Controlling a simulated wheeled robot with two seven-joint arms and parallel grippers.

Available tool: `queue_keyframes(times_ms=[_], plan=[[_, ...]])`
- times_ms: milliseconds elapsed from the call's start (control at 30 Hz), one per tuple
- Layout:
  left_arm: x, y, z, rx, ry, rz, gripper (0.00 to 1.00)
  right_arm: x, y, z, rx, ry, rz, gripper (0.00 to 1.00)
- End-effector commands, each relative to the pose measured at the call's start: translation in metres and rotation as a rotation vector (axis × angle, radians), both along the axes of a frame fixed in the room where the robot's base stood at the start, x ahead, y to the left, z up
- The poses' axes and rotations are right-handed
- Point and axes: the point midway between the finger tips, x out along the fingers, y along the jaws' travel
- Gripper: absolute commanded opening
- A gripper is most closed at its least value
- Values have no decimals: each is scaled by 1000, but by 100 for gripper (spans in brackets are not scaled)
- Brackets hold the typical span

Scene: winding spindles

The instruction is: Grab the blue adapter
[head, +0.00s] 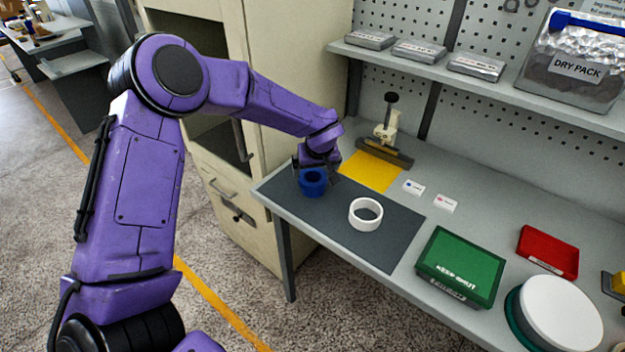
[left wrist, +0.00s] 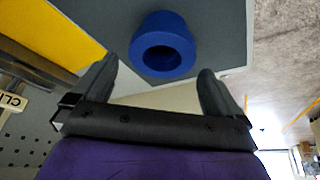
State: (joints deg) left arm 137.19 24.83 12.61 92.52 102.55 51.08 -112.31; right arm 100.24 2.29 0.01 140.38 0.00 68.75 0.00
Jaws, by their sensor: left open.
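The blue adapter (head: 313,183) is a short ring with a wider flange and a hole through it. It sits on the dark grey mat (head: 345,230) near the mat's left end. My left gripper (head: 318,166) is just behind and above it in the head view. In the left wrist view the adapter (left wrist: 163,46) lies just beyond the fingertips, between their lines. The left gripper (left wrist: 158,72) is open and empty, its two fingers apart. My right gripper is not in view.
A white ring (head: 366,214) lies on the mat right of the adapter. A yellow sheet (head: 371,171) and a clamp-like stand (head: 386,135) are behind. A green box (head: 460,266), red box (head: 549,252) and white round lid (head: 560,313) stand farther right. The mat's front is clear.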

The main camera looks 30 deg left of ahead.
Motion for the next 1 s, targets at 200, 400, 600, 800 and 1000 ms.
queue_keyframes(times_ms=[200, 400, 600, 800, 1000], plan=[[6, 11, -31, 2, 2, 2, 100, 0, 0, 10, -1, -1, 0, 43], [7, 12, -34, 2, 0, 4, 100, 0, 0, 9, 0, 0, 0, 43], [7, 12, -34, 1, 1, 4, 60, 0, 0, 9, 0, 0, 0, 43], [6, 12, -33, 2, 0, 5, 60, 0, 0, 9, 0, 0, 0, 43], [7, 12, -21, 0, -2, 6, 60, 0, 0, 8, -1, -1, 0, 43]])
